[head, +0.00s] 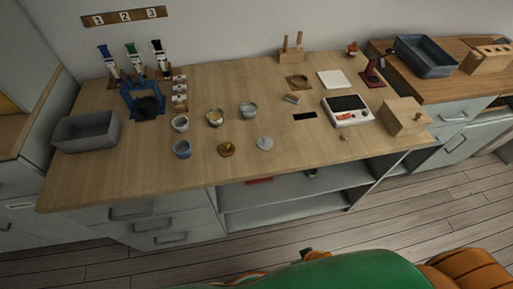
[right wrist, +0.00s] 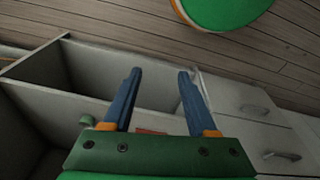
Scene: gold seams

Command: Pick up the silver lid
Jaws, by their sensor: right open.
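The silver lid (head: 264,143) is a small pale grey disc with a knob, lying flat on the wooden worktop, just right of a gold-brown lid (head: 226,149). My right gripper (right wrist: 159,72) is open and empty in the right wrist view, its two blue fingers apart in front of the grey cabinet. The lid is not visible in the right wrist view. My left gripper is not in view.
A white scale (head: 347,110) and wooden block (head: 404,117) stand to the right. The worktop in front of the lid is clear.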

